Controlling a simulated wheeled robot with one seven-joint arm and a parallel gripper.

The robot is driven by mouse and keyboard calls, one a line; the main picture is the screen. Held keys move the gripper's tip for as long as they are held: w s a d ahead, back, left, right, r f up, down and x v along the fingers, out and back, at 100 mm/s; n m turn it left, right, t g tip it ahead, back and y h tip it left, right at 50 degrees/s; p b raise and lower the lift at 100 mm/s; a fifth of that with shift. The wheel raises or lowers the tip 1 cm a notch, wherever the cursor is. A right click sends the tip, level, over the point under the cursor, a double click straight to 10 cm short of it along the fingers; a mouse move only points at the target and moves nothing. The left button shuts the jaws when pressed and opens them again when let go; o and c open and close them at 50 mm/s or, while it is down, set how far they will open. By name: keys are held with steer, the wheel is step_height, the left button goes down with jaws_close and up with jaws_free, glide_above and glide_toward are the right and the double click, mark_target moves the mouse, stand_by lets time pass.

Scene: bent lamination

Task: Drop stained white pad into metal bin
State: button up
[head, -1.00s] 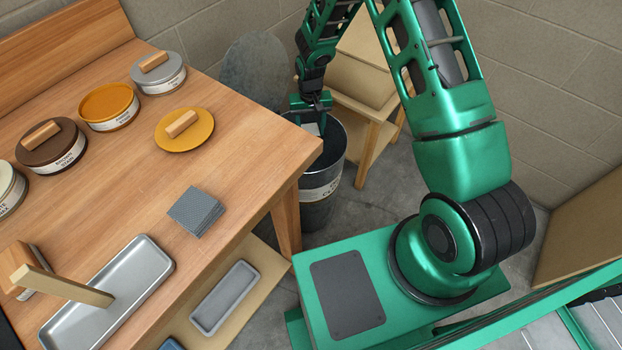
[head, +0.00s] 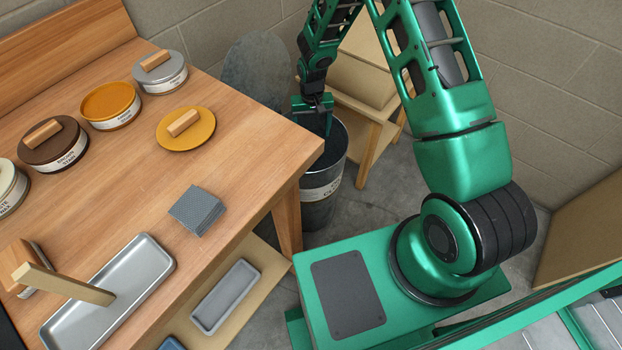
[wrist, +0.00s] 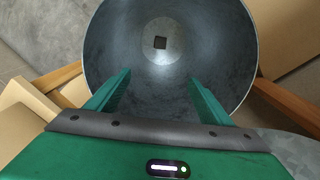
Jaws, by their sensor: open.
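The metal bin (head: 318,205) stands on the floor beyond the right end of the workbench. My gripper (head: 314,122) is over its mouth, pointing down. In the wrist view my gripper (wrist: 158,88) is open, with nothing between its fingers. The wrist view looks straight into the bin (wrist: 108,45). No pad shows in the head view, where the bin's inside is mostly hidden.
The wooden workbench (head: 130,200) holds several tins, a yellow lid (head: 186,129), a grey pad stack (head: 196,210) and a metal tray (head: 125,285). A wooden stand (head: 370,120) is close behind the bin. A grey tray (head: 225,295) sits on the lower shelf.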

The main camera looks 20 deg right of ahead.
step_height(320, 180, up, 10)
steer(key=shift+r, duration=0.15)
stand_by(0.3)
steer(key=shift+r, duration=0.1)
